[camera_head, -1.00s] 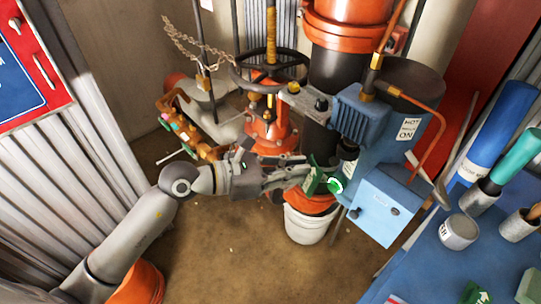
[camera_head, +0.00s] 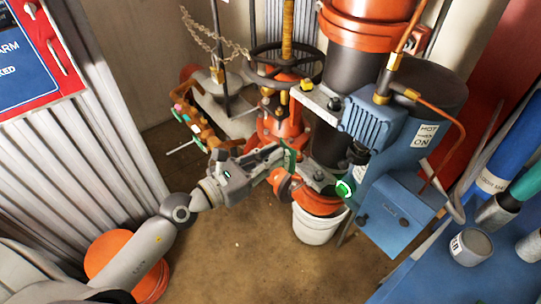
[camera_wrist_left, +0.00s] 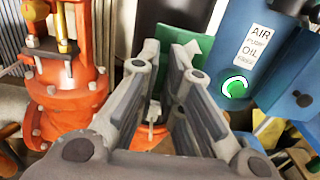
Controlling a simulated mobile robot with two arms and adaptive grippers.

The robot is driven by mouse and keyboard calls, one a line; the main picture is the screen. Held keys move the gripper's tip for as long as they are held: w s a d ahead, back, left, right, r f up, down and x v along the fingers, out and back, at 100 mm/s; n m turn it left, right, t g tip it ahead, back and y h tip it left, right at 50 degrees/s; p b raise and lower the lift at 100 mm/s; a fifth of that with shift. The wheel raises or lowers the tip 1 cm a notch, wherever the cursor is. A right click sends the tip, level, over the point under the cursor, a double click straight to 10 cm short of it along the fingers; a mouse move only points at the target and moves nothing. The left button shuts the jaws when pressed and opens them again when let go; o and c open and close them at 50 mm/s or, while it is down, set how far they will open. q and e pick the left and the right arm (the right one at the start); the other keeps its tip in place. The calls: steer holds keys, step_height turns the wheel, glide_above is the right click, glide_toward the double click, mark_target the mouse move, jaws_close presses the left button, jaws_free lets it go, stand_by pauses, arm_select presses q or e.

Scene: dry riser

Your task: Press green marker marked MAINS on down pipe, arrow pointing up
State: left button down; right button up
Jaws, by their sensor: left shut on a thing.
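My left gripper (camera_head: 284,157) is shut on the green marker (camera_head: 290,158), a small plate seen nearly edge-on in the head view. In the left wrist view the marker (camera_wrist_left: 197,48) shows behind the fingertips (camera_wrist_left: 166,62). Its lettering and arrow cannot be read. A dark vertical pipe (camera_head: 326,143) with orange fittings above and below, probably the down pipe, stands just right of the marker. I cannot tell whether the marker touches it. My right gripper is not in view.
A blue machine (camera_head: 390,190) with a lit green ring (camera_head: 344,188) stands right of the pipe. An orange valve with a black handwheel (camera_head: 286,65) stands behind the gripper. A white bucket (camera_head: 318,226) is below. A blue bench with cylinders is at the right.

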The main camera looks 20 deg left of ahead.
arm_select(q)
steer(key=shift+w+d+r+p, duration=0.2)
steer(key=shift+w+d+p, duration=0.25)
steer(key=shift+w, duration=0.15)
steer(key=p, duration=0.2)
glide_toward(320, 129)
steer(key=x, duration=0.2)
steer(key=shift+x, duration=1.85)
steer(key=shift+p, duration=0.5)
steer(key=shift+w+d, duration=0.25)
steer(key=shift+w, duration=0.1)
stand_by(0.6)
steer(key=c, duration=1.5)
jaws_free()
